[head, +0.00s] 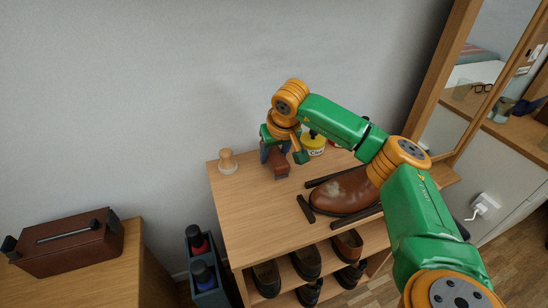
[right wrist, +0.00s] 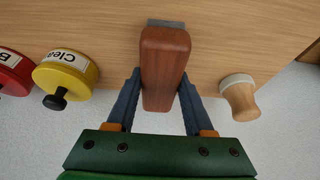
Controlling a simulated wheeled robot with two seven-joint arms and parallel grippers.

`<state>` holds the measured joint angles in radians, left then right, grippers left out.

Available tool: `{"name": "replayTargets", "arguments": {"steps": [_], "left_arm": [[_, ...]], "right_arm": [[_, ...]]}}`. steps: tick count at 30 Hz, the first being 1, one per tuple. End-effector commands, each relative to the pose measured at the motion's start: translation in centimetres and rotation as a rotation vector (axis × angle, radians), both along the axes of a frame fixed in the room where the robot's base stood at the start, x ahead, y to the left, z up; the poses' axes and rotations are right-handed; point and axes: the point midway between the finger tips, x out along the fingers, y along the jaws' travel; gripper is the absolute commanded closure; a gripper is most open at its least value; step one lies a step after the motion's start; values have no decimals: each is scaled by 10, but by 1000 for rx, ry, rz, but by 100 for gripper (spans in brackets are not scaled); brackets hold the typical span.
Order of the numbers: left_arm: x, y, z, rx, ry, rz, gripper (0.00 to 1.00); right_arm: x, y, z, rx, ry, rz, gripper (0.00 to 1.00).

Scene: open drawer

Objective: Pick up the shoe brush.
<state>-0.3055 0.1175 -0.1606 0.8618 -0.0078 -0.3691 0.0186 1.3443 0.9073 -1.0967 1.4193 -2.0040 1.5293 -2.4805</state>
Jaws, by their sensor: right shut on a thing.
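The shoe brush (head: 281,168) is a reddish-brown wooden block at the far part of the shoe rack's top. In the right wrist view the brush (right wrist: 165,65) stands between my fingers, with a strip of grey bristles at its far end. My right gripper (head: 274,156) is shut on the brush, one blue finger against each side. Whether the bristles touch the wood or hang just above it I cannot tell. My left gripper is out of view.
A wooden applicator (head: 228,161) stands left of the brush; a yellow tin (head: 314,148) and red tin (right wrist: 12,75) are on the other side. A brown shoe (head: 342,192) lies among dark bars. Bottles in a dark caddy (head: 206,272) stand left of the rack (head: 240,205).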

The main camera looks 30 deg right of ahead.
Motion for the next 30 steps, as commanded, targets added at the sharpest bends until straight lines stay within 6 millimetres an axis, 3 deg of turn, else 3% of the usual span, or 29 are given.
{"name": "replayTargets", "arguments": {"steps": [8,14,21,27,30], "left_arm": [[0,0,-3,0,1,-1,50],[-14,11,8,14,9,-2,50],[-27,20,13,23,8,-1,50],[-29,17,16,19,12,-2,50],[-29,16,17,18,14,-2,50]], "right_arm": [[1,0,3,0,-2,0,100],[1,0,46,0,-6,-1,100],[-29,51,105,-3,-7,8,100],[-59,99,126,-3,-4,7,100],[-67,112,132,-1,-3,4,100]]}}
